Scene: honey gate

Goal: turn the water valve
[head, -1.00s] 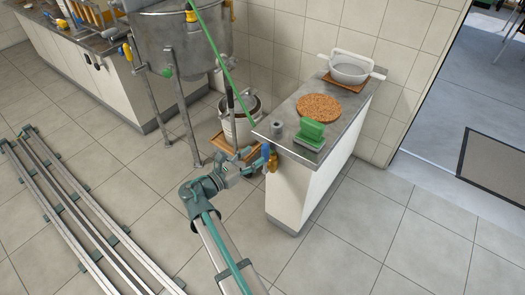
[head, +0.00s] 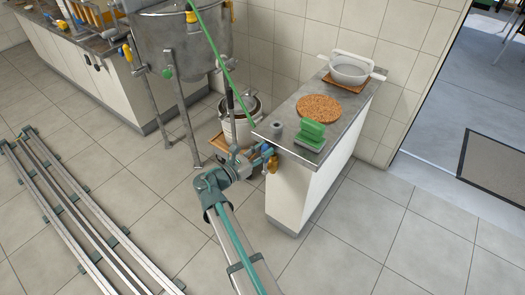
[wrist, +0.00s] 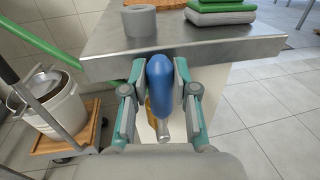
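The water valve has a blue handle (head: 268,151) and a brass body (head: 272,166), at the near left end of the steel-topped counter (head: 345,105). In the wrist view the blue handle (wrist: 160,80) stands upright between my two fingers, just below the counter's edge. My gripper (wrist: 161,75) is open around the handle, one finger on each side; small gaps seem to show, and contact is not clear. The brass body (wrist: 152,110) and a grey spout (wrist: 164,130) show below the handle, partly hidden. In the head view my gripper (head: 260,158) reaches the valve from the left.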

